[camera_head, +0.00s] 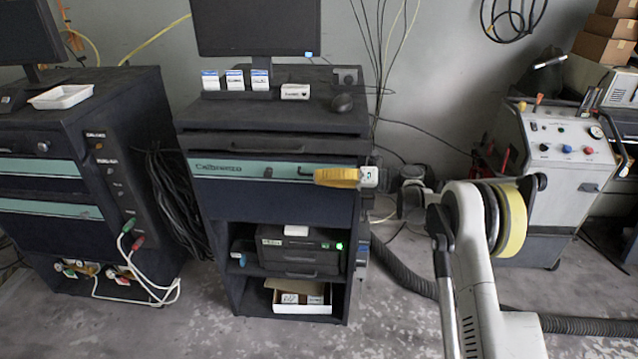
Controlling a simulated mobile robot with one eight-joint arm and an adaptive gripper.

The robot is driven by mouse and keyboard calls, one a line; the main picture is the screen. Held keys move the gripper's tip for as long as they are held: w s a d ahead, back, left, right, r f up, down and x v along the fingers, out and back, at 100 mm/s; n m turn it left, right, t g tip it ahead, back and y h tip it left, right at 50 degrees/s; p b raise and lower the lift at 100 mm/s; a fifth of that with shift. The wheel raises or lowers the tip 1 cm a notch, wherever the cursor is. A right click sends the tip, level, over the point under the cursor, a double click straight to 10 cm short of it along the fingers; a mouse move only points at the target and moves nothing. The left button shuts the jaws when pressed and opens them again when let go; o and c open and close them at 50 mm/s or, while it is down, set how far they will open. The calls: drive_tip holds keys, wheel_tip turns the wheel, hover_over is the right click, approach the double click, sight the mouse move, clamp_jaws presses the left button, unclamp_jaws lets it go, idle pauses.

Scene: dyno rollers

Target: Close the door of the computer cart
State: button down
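The dark computer cart (275,205) stands in the middle of the head view, with a monitor (255,25) on top. A teal strip runs across its front below a drawer. Its lower front is open and shows a black device (298,252) with a green light and an open box (300,297) below it. I cannot make out clearly which panel is the door.
Another dark cabinet (55,200) with cables stands left. A grey machine (560,165) stands right. A black hose (405,278) lies on the floor. Floor in front of the cart is clear.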

drive_tip(key=shift+w+r, duration=0.2)
drive_tip(key=shift+w, duration=0.1)
drive_tip(key=c, duration=1.6)
unclamp_jaws()
drive_tip(key=shift+s+r, duration=0.1)
drive_tip(key=shift+s, duration=0.05)
drive_tip(key=shift+o, duration=0.2)
drive_tip(key=d, duration=1.2)
drive_tip(key=shift+s, duration=0.1)
